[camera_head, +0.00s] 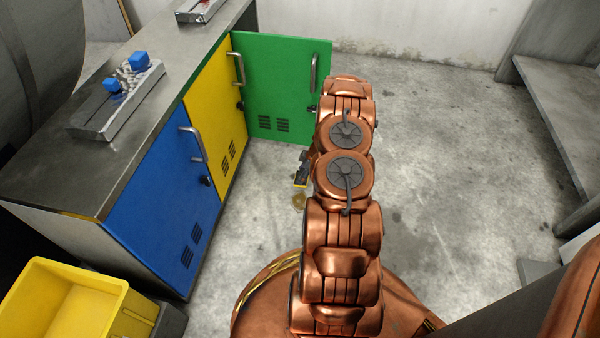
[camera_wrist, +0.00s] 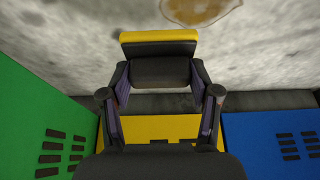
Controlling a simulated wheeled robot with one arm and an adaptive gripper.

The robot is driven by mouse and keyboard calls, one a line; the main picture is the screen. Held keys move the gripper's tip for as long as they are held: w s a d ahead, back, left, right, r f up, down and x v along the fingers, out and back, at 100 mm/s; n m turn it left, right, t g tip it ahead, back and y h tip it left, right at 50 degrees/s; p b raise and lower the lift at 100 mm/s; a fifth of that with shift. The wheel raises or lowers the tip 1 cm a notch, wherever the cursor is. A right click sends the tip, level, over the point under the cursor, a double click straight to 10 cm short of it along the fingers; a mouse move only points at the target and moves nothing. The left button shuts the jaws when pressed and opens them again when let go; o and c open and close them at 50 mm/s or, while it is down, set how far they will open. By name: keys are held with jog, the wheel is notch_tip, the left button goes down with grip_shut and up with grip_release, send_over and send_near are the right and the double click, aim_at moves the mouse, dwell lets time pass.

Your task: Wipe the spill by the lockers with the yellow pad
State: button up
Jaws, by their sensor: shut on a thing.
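The spill is a yellow-brown puddle (camera_head: 299,201) on the concrete floor, in front of the lockers and just left of my arm. It also shows at the top edge of the wrist view (camera_wrist: 200,10), partly cut off. My gripper (camera_wrist: 160,75) is shut on the yellow pad (camera_wrist: 158,37), a dark block with a yellow edge. The pad is short of the puddle in the wrist view, with a strip of floor between them. In the head view, my gripper (camera_head: 302,172) is small and partly hidden by my arm. I cannot tell whether the pad touches the floor.
The blue locker (camera_head: 165,205) and yellow locker (camera_head: 217,115) stand on the left under a metal counter (camera_head: 195,60). The green door (camera_head: 283,85) stands open beyond the puddle. A yellow bin (camera_head: 60,305) sits at lower left. The floor (camera_head: 450,180) to the right is clear.

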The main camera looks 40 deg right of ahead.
jog(key=shift+f+b, duration=0.4)
jog(key=shift+f, duration=2.45)
jog(key=shift+f, duration=0.65)
